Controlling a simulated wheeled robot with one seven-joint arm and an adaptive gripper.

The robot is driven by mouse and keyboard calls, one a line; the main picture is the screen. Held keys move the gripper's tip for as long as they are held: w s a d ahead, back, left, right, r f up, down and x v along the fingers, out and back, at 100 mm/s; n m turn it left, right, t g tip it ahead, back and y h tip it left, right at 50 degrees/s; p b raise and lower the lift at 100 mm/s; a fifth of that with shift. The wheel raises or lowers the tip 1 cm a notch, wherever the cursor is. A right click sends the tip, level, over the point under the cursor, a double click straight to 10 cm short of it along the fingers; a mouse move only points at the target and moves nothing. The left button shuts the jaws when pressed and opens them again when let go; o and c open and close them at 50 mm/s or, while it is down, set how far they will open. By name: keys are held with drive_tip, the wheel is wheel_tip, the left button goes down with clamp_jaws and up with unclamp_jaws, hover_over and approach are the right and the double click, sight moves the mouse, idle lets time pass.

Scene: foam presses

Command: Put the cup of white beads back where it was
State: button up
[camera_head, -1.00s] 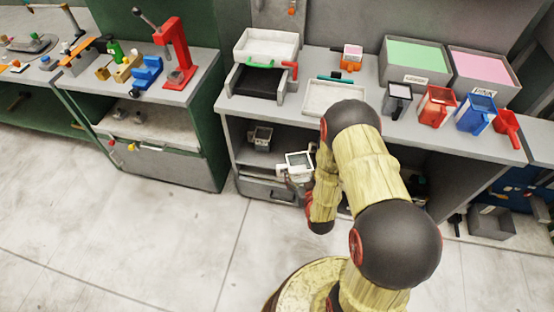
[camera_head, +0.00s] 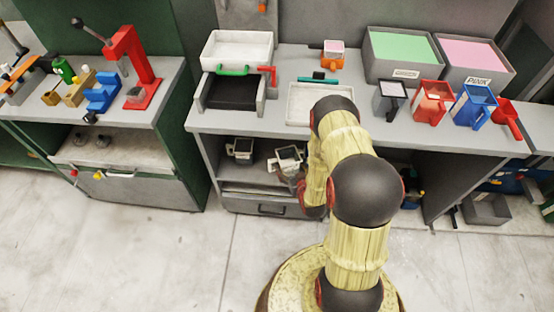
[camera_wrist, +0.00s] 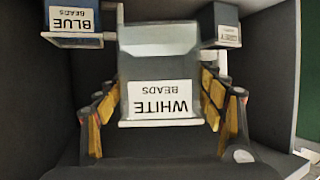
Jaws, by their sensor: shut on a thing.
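The cup of white beads (camera_wrist: 160,55) is a grey cup with a "WHITE BEADS" label, upside down in the wrist view. My gripper (camera_wrist: 158,100) has its yellow-padded fingers on both sides of it and is shut on it. In the head view the cup (camera_head: 288,159) is at the open front of the shelf under the bench, with my gripper (camera_head: 298,181) just below it. My arm hides part of the shelf. I cannot tell whether the cup's base touches the shelf.
In the wrist view a "BLUE BEADS" cup (camera_wrist: 73,20) is at upper left and a smaller-looking labelled cup (camera_wrist: 222,25) at upper right. A grey cup (camera_head: 240,149) stands left on the shelf. The bench top (camera_head: 300,60) is above; a drawer (camera_head: 270,209) is below.

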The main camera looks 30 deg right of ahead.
sight(283, 158)
drive_tip(key=b+x, duration=0.1)
drive_tip(key=x, duration=0.2)
drive_tip(key=b+x, duration=0.1)
drive_tip(key=x, duration=0.1)
drive_tip(key=b+x, duration=0.1)
drive_tip(key=x, duration=0.2)
drive_tip(key=shift+w+a+f, duration=0.3)
drive_tip(key=shift+f, duration=0.1)
drive_tip(key=w+f+b, duration=0.1)
drive_tip(key=f, duration=0.2)
drive_tip(key=w+f+b, duration=0.1)
drive_tip(key=w+f, duration=0.1)
drive_tip(key=w+f+b, duration=0.1)
drive_tip(key=f+b, duration=0.1)
drive_tip(key=f, duration=0.1)
drive_tip(key=shift+w+d+f, duration=0.2)
drive_tip(key=shift+d+f, duration=0.1)
drive_tip(key=shift+d, duration=0.05)
drive_tip(key=shift+r, duration=0.1)
drive_tip(key=o, duration=1.2)
